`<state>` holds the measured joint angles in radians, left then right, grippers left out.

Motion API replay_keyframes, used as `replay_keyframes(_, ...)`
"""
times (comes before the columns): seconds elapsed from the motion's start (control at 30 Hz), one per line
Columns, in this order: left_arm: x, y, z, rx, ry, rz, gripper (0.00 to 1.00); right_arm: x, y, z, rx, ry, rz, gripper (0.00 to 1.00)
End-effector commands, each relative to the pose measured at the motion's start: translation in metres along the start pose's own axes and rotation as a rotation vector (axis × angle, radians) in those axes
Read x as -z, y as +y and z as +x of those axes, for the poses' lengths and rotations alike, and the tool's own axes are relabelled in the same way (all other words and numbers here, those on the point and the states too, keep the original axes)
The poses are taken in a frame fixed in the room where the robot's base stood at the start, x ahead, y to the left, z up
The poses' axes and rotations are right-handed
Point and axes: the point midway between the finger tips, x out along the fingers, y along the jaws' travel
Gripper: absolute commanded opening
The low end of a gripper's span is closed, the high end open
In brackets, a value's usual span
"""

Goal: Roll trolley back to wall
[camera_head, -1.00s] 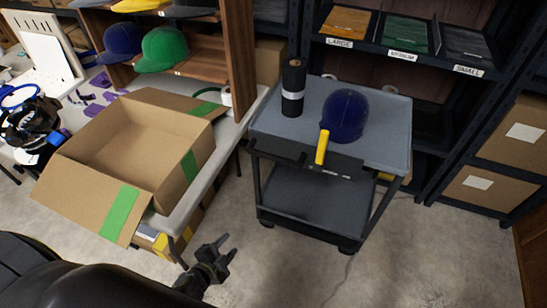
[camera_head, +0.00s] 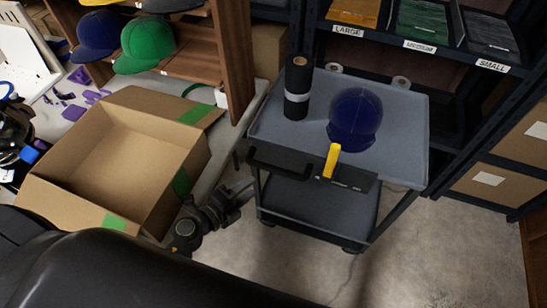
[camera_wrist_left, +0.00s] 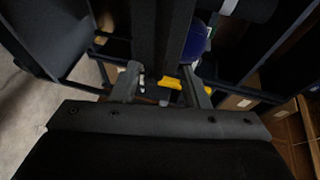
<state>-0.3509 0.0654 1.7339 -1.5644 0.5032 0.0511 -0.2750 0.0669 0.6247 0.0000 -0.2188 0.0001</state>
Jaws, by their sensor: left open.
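The grey two-tier trolley (camera_head: 405,135) stands on the concrete floor in front of the shelf wall. Its black handle bar (camera_head: 275,166) runs along the near left side of the top. A black roll (camera_head: 297,90) stands upright on the top, a dark blue cap (camera_head: 355,118) lies beside it, and a yellow bar (camera_head: 331,160) shows at the near edge. My left gripper (camera_head: 240,192) is open, left of the trolley and a little below the handle, seemingly apart from it. In the left wrist view its open fingers (camera_wrist_left: 166,88) have a dark bar beyond them. My right gripper is out of view.
An open cardboard box (camera_head: 85,205) sits on the table left of my gripper, its edge close to the arm. The shelf wall (camera_head: 455,45) with labelled bins is behind the trolley. Floor in front of the trolley is clear.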

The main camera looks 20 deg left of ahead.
Motion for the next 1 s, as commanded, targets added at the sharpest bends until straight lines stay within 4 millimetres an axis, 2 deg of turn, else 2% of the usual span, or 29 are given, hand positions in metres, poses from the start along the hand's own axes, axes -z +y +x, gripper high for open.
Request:
replay_keyframes(0.17, 0.000, -0.002, 0.025, 0.005, 0.001, -0.002, 0.41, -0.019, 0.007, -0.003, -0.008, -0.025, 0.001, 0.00)
replay_keyframes(0.33, 0.001, -0.001, 0.060, 0.003, 0.001, -0.003, 0.41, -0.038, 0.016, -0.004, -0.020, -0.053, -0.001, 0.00)
replay_keyframes(0.47, 0.000, 0.000, 0.084, 0.003, 0.000, -0.004, 0.41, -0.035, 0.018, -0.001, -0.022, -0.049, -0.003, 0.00)
replay_keyframes(0.6, 0.000, 0.000, 0.103, 0.002, 0.000, -0.003, 0.41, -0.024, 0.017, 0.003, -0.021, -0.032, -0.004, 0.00)
replay_keyframes(0.8, 0.000, 0.000, 0.116, 0.000, -0.001, -0.002, 0.41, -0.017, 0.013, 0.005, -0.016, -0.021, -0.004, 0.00)
replay_keyframes(1.0, 0.000, 0.000, 0.117, 0.000, -0.001, -0.003, 0.41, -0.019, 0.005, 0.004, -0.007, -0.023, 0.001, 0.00)
